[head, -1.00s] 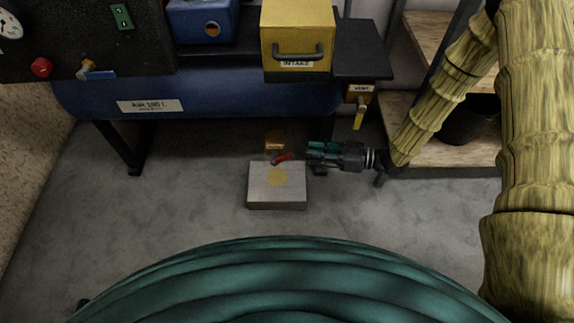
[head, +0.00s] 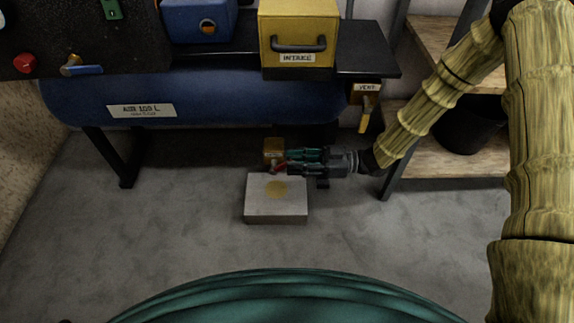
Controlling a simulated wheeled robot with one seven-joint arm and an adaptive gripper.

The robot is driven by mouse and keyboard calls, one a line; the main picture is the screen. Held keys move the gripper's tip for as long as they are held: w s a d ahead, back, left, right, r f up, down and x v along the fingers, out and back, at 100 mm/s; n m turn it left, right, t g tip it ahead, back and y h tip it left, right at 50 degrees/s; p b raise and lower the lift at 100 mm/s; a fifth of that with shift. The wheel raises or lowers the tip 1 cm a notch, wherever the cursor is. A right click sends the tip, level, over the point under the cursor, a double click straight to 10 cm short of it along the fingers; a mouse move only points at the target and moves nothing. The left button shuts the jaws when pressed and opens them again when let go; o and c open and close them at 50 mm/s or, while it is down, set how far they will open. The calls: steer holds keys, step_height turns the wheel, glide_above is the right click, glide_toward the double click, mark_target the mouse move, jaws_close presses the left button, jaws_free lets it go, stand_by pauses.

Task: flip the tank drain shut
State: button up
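The tank drain is a small brass valve block (head: 273,151) with a short red lever (head: 280,168), low under the blue tank (head: 210,102). The lever slants up to the right from the block's lower front. My gripper (head: 289,162) comes in from the right, lying level, with its fingertips at the right end of the red lever. The fingers run side by side and partly cover the lever and the block's right side. Whether they are apart or closed, and whether they touch the lever, is too small to tell.
A pale grey block (head: 276,213) with a round yellow mark stands on the floor just in front of the drain. A yellow vent handle (head: 365,118) hangs to the upper right. Wooden shelves (head: 450,150) stand at right. The floor at left is clear.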

steer(key=shift+a+b, duration=0.4)
steer(key=shift+a, duration=0.95)
jaws_close()
